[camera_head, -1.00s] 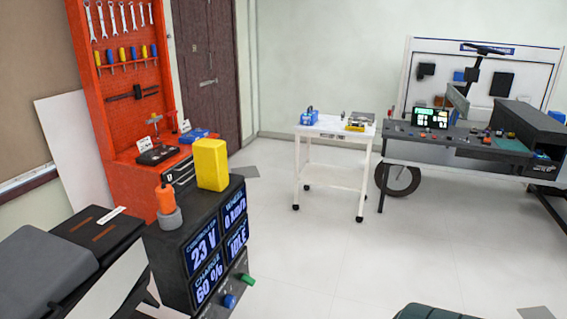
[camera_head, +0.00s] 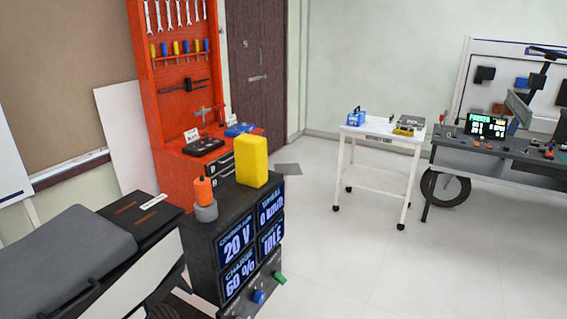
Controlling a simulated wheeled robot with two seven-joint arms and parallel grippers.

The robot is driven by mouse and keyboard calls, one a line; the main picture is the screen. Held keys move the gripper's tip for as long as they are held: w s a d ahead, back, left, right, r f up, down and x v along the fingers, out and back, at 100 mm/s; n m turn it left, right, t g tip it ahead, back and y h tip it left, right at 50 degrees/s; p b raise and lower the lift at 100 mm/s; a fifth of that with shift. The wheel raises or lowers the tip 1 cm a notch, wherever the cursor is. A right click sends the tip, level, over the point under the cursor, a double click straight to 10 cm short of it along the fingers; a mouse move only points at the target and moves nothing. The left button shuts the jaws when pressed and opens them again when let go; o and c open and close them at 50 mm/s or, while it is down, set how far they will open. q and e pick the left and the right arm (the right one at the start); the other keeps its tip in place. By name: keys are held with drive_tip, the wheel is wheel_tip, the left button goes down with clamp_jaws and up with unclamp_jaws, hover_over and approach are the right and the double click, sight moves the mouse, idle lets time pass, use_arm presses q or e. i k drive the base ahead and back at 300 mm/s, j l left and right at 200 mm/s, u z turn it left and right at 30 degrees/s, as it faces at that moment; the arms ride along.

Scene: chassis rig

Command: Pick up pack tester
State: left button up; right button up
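I cannot tell for sure which item is the pack tester. A small blue device (camera_head: 356,117) stands on the white cart (camera_head: 378,131), with a grey and yellow item (camera_head: 409,124) to its right. A black case (camera_head: 203,147) and a blue item (camera_head: 238,130) lie on the red tool bench (camera_head: 186,165). Neither of my grippers is in view.
A black console (camera_head: 212,250) with lit displays stands in front, with a yellow block (camera_head: 251,161) and an orange-topped item (camera_head: 204,192) on top. A grey seat (camera_head: 60,262) is at lower left. A dark workbench (camera_head: 500,155) stands at right. The floor (camera_head: 420,270) at lower right is clear.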

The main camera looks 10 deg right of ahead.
sight(250, 151)
drive_tip(key=l+u, duration=0.15)
drive_tip(key=l, duration=0.65)
drive_tip(key=l+u, duration=0.2)
drive_tip(key=l, duration=0.55)
drive_tip(key=l+u, duration=0.15)
drive_tip(key=l, duration=0.65)
drive_tip(key=k+l+u, duration=0.15)
drive_tip(key=l, duration=0.6)
